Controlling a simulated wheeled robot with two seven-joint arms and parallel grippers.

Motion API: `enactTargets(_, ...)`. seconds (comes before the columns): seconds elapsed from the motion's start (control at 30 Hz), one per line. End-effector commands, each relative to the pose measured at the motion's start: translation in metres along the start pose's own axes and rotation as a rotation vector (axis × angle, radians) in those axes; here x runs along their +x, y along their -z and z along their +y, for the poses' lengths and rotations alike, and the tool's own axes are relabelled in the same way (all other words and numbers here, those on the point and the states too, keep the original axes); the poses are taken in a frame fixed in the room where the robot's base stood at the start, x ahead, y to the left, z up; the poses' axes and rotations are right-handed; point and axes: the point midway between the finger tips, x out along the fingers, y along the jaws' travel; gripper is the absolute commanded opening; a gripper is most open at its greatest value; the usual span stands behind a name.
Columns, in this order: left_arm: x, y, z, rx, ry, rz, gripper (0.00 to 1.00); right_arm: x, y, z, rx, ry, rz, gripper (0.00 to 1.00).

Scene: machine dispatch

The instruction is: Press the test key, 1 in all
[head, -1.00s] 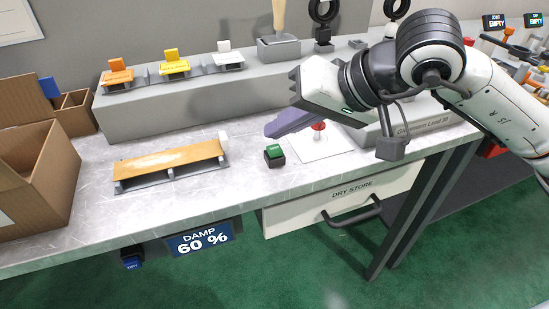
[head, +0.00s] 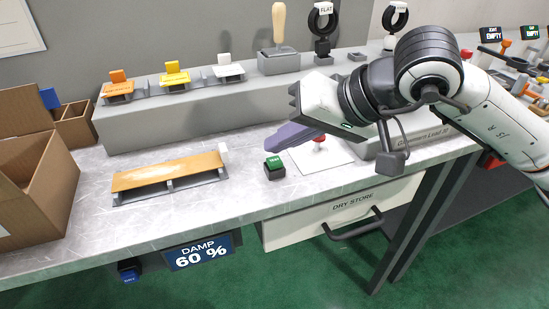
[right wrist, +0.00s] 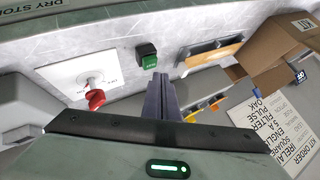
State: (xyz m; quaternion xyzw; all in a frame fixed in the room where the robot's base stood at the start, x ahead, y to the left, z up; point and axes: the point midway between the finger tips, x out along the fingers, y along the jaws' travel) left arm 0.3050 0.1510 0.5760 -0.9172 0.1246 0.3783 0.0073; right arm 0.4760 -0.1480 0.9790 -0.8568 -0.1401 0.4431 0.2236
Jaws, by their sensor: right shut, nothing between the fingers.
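A green-topped key (head: 274,166) in a dark square housing stands on the bench; its small label is too small to read surely. It also shows in the right wrist view (right wrist: 148,58). My right gripper (head: 285,136) is shut and empty. Its purple-grey fingers point left, and in the head view their tips appear just above and behind the green key, apart from it. In the right wrist view the fingers (right wrist: 160,95) lie just below and right of the key. A blue key (head: 129,274) hangs under the bench's front edge. My left gripper is not in view.
An orange-topped bar (head: 165,172) lies left. A cardboard box (head: 50,190) stands far left. A grey raised shelf (head: 180,117) runs behind.

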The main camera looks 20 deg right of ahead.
Motion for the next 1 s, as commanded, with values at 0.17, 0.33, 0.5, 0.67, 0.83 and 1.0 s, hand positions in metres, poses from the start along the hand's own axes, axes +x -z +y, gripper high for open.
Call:
enactTargets(0.17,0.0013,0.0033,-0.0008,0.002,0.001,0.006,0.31,0.0,0.0,0.0,0.0,0.0,0.0,0.0)
enactTargets(0.33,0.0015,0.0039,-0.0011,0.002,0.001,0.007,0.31,0.0,0.0,0.0,0.0,0.0,0.0,0.0)
enactTargets(0.5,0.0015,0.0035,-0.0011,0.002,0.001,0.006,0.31,0.0,0.0,0.0001,0.0,0.0,0.0,0.0)
enactTargets(0.67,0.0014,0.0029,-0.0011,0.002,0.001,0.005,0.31,0.0,0.0,0.0001,0.0,0.0,0.0,0.0)
enactTargets(0.83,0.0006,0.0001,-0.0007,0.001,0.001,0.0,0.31,0.0,0.0,0.0001,0.0,0.0,0.0,0.0)
enactTargets(1.0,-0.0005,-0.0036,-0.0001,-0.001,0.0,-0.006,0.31,0.0001,0.0,0.0001,0.0,0.0,0.0,0.0)
